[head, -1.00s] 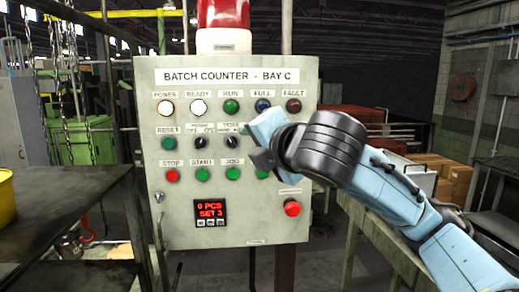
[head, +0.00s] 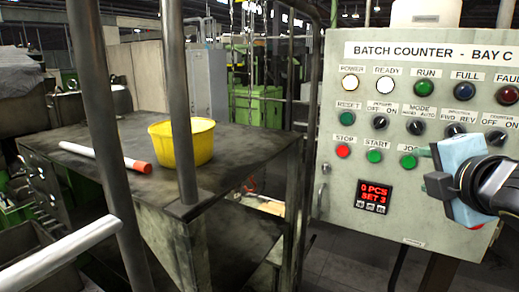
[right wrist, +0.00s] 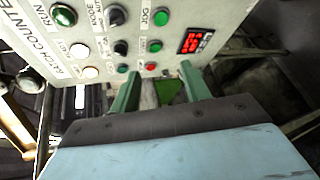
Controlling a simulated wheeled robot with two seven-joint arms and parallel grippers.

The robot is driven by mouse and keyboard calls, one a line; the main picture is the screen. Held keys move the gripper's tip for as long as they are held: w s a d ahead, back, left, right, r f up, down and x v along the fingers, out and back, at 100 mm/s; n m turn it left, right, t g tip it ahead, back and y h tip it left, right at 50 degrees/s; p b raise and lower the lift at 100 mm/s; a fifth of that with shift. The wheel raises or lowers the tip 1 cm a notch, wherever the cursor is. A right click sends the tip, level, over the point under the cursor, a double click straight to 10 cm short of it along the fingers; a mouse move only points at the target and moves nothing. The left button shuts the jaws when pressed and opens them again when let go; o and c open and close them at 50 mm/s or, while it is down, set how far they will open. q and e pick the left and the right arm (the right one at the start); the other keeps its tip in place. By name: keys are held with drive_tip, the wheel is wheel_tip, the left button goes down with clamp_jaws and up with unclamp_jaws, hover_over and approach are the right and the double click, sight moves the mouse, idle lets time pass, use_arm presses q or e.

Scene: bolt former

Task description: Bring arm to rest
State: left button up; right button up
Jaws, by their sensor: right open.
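My right gripper (head: 438,172) is at the right edge of the head view, in front of the batch counter panel (head: 335,215). Its jaws are apart with nothing between them. In the right wrist view, two green fingers (right wrist: 158,85) stand apart, pointing toward the panel's lower edge. In the head view the gripper is beside the JOG button (head: 409,160) and covers part of the panel to its right. The red display (head: 374,194) reads 0 PCS, SET 3. The POWER (head: 350,82) and READY (head: 387,85) lamps are lit white. My left gripper is not in view.
A dark metal table (head: 125,135) stands left of the panel with a yellow bucket (head: 183,145) and a white rod with an orange end (head: 95,154). Grey upright posts (head: 178,90) cross in front of it. Open floor shows between table and panel.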

drive_tip(key=s+a+f+m+g+y, duration=0.1)
drive_tip(key=s+a+f+m+g, duration=0.15)
drive_tip(key=f, duration=0.55)
drive_tip(key=s+a+f+m+g+y, duration=0.1)
drive_tip(key=a+f+m, duration=0.15)
drive_tip(key=f, duration=0.55)
drive_tip(key=s+a+f+m+g, duration=0.1)
drive_tip(key=f+m+g, duration=0.15)
drive_tip(key=f, duration=0.55)
drive_tip(key=s+a+f+m+g, duration=0.2)
drive_tip(key=s+f+m+g, duration=0.2)
drive_tip(key=s+f+m, duration=1)
drive_tip(key=s+f+n+g+b, duration=0.1)
drive_tip(key=s+f+n+b, duration=0.2)
drive_tip(key=f, duration=1.5)
drive_tip(key=s+f+n+g+b, duration=0.1)
drive_tip(key=s+f+b, duration=0.35)
drive_tip(key=f, duration=1.45)
drive_tip(key=s+d+f+b, duration=0.1)
drive_tip(key=s+f+b, duration=0.3)
drive_tip(key=s+f, duration=0.3)
drive_tip(key=s+d+f+g+b, duration=0.1)
drive_tip(key=s+f+b, duration=0.3)
drive_tip(key=s+f, duration=0.4)
wheel_tip(320, 180, down, 6)
drive_tip(key=shift+d+f, duration=0.1)
drive_tip(key=shift+d, duration=0.65)
